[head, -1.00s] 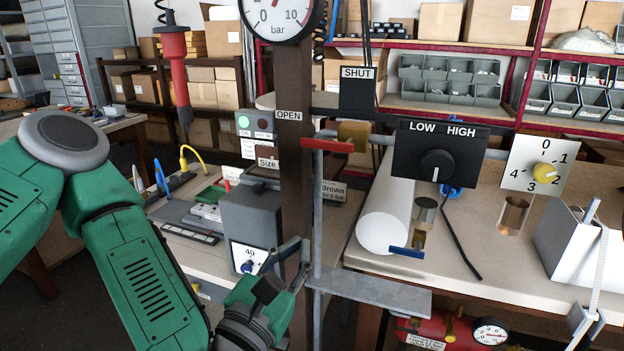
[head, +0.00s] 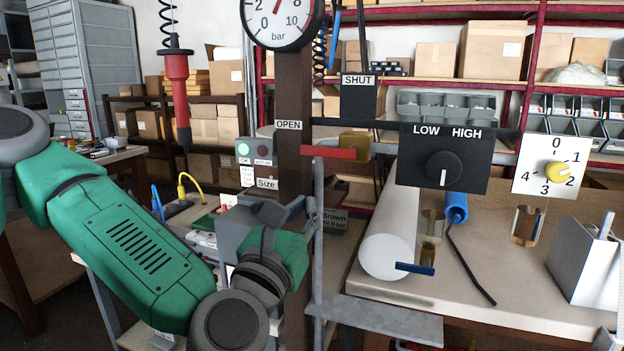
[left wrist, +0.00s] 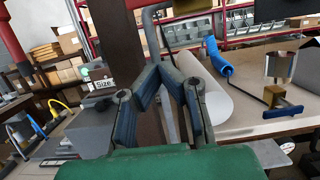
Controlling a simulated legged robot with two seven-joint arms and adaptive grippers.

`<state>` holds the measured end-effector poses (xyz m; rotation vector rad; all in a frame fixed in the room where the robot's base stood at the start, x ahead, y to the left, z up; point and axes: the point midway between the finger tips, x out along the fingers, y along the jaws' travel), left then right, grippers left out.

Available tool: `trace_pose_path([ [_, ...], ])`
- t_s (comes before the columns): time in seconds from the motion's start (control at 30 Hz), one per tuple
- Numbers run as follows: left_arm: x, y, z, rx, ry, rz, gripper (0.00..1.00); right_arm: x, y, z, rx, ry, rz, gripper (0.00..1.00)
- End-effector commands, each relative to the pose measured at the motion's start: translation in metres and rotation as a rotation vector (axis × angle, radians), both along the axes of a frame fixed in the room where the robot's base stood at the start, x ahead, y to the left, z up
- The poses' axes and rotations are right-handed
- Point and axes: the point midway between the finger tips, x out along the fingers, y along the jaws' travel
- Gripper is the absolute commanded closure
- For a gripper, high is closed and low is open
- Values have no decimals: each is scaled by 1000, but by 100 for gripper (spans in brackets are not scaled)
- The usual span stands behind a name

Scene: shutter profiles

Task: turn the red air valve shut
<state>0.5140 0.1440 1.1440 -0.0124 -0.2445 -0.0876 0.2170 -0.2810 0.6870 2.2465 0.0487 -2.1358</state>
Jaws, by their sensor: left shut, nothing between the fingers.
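The red air valve's handle (head: 328,152) is a flat red lever in the head view. It lies about level on a brass body (head: 354,145) and points left, toward the OPEN label (head: 289,125). The SHUT label (head: 357,80) is above and to the right. My left gripper (head: 306,210) is below the lever, beside the dark post, and apart from the lever. In the left wrist view its fingers (left wrist: 158,68) come together with nothing between them. The brass body shows at that view's top edge (left wrist: 190,6). My right gripper is not visible.
The dark post (head: 294,90) carries a pressure gauge (head: 282,18). A thin grey upright (head: 318,240) and a grey shelf plate (head: 375,318) are close to the gripper. The LOW/HIGH switch box (head: 442,158) is to the right. A white roll (head: 388,250) lies on the bench.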

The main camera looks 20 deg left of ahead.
Motion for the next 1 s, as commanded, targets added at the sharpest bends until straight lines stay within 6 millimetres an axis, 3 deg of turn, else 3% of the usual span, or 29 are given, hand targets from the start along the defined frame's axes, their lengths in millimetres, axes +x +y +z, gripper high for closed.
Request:
trace_pose_path([
  [0.17, 36, -3, 12, 0, -3, 2, 100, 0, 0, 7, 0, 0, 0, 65],
  [0.4, 33, -3, 44, 0, -1, -1, 100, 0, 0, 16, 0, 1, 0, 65],
  [1.0, 36, -3, 49, 12, -1, 0, 100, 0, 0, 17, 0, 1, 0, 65],
])
